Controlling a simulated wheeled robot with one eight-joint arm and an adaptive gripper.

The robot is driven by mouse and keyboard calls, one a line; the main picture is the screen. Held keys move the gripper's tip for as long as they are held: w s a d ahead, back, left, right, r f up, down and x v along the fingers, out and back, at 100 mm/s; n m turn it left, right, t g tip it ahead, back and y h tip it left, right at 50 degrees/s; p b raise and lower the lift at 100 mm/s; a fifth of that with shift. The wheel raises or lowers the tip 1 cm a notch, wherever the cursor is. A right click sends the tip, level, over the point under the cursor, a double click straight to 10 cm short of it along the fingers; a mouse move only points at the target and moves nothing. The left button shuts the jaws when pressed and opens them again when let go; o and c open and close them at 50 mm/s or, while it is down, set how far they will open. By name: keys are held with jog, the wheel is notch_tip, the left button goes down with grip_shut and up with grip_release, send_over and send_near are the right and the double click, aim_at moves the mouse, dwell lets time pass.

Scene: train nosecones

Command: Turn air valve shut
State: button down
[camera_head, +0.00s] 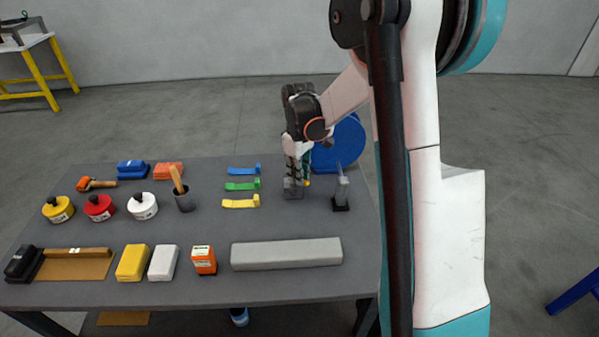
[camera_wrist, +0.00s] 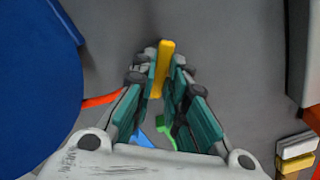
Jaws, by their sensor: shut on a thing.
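My gripper (camera_head: 299,172) is at the right part of the table, pointing down beside a blue round drum. The air valve shows as a small grey block (camera_head: 293,193) under the fingers, with a yellow lever (camera_head: 307,183) beside them. In the wrist view the yellow lever (camera_wrist: 165,55) stands between the two teal-padded fingers (camera_wrist: 163,72), which are shut on it. The lower part of the lever and most of the valve body are hidden by the fingers.
The blue drum (camera_head: 342,143) is close behind my gripper. Blue, green and yellow straps (camera_head: 241,186) lie left. A long grey bar (camera_head: 286,254) lies in front. The table (camera_head: 190,288) has bare room between rows.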

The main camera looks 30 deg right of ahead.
jog(key=m, duration=0.2)
jog(key=a+m, duration=0.1)
jog(key=m, duration=0.2)
jog(key=shift+s+m, duration=0.1)
jog(key=shift+m, duration=0.2)
jog(key=shift+a+m, duration=0.25)
jog(key=shift+m, duration=0.9)
jog(key=shift+a+m, duration=0.2)
jog(key=shift+m, duration=0.95)
jog(key=c, duration=1.6)
grip_release()
notch_tip(320, 180, up, 12)
jog(key=shift+a, duration=0.1)
